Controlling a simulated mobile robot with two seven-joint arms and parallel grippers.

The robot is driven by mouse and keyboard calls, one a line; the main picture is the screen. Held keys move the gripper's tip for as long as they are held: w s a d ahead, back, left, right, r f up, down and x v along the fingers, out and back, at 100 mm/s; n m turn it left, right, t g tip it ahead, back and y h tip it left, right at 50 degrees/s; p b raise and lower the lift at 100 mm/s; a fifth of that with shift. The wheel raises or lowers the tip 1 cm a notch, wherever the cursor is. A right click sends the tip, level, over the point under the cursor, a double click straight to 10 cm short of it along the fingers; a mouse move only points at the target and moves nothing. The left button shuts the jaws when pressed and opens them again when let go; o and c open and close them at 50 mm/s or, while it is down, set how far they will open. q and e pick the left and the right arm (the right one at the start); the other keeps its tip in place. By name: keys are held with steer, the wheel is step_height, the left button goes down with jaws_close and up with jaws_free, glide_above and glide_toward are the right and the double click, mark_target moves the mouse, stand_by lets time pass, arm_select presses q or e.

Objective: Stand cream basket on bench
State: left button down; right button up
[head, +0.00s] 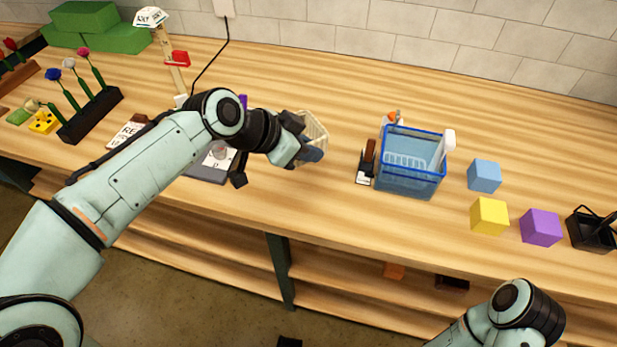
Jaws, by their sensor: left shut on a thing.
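The cream basket (316,128) shows just beyond my left gripper (307,150), at the middle of the wooden bench (335,220). My left gripper is shut on the basket's near side and hides part of it. Whether the basket's base touches the bench top cannot be told. Of my right arm only a link shows at the bottom right; its gripper is out of view.
A blue basket (408,180) stands right of the cream one. Blue (484,176), yellow (489,216) and purple (541,228) cubes and a black caddy (592,232) are farther right. A flower rack (90,115) stands at left. Bench between the baskets is mostly clear.

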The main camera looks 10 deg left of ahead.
mark_target(299, 166)
arm_select(q)
step_height(299, 166, down, 6)
steer(key=shift+r+b, duration=0.1)
steer(key=shift+b, duration=0.5)
step_height(299, 166, down, 4)
steer(key=shift+r+b, duration=0.1)
steer(key=shift+b, duration=0.4)
arm_select(e)
steer(key=shift+w+d+f+t, duration=0.15)
steer(key=shift+w+f+t, duration=0.05)
steer(key=shift+w+f, duration=0.35)
steer(key=shift+w+d+f+t, duration=0.2)
steer(key=shift+w+f, duration=0.2)
steer(key=shift+f, duration=0.25)
arm_select(q)
steer(key=c, duration=1.1)
jaws_free()
arm_select(e)
steer(key=shift+w+f, duration=0.15)
